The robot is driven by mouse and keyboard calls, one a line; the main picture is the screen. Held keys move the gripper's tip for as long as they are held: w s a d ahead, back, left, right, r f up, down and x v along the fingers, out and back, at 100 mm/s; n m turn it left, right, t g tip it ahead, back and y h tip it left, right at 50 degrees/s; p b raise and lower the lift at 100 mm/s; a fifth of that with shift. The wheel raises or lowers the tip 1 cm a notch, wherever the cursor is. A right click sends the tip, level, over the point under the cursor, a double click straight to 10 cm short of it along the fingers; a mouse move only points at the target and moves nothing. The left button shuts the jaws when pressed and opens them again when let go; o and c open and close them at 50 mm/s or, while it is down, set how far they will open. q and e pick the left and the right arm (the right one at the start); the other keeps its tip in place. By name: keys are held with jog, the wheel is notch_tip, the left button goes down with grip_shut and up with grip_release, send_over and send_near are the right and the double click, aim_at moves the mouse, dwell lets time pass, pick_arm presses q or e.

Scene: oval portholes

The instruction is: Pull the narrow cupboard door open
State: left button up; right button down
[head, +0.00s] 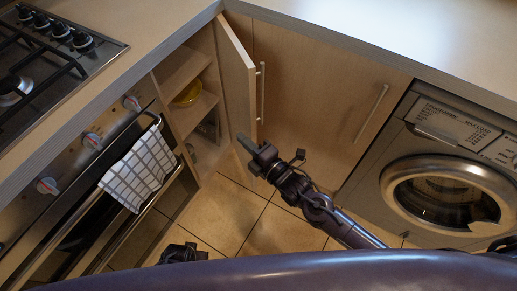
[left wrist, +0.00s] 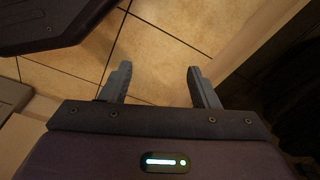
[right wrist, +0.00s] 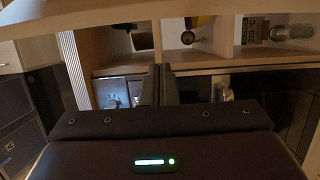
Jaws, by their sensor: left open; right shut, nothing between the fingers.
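The narrow cupboard door (head: 237,85) stands open in the head view, swung out from the corner, with its inner side facing the shelves. Its bar handle (head: 262,92) is on the right-hand face. My left gripper (left wrist: 160,85) is open and empty above the floor tiles.
An oven (head: 75,170) with a checked towel (head: 138,170) is on the left, under a hob (head: 40,60). A closed wider cupboard door (head: 315,85) and a washing machine (head: 440,170) stand on the right. The tiled floor (head: 225,215) between them is clear.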

aim_at(252, 130)
jog(key=w, duration=0.1)
jog(key=w+d, duration=0.1)
jog(key=w, duration=0.1)
jog(key=shift+w+d, duration=0.4)
jog(key=shift+d, duration=0.1)
pick_arm(q)
jog(key=w+d+r+b, duration=0.2)
jog(key=r+b, duration=0.3)
jog(key=r, duration=1.3)
jog(key=shift+d+m+g+b, duration=0.4)
jog(key=shift+d, duration=0.2)
pick_arm(e)
jog(key=w+d+n+g+y, duration=0.3)
jog(key=w+d, duration=0.2)
jog(key=d, duration=0.5)
jog(key=shift+d+g+y, duration=0.3)
jog(key=shift+d, duration=0.1)
pick_arm(q)
jog(key=shift+w, duration=0.1)
pick_arm(e)
jog(key=shift+a, duration=0.1)
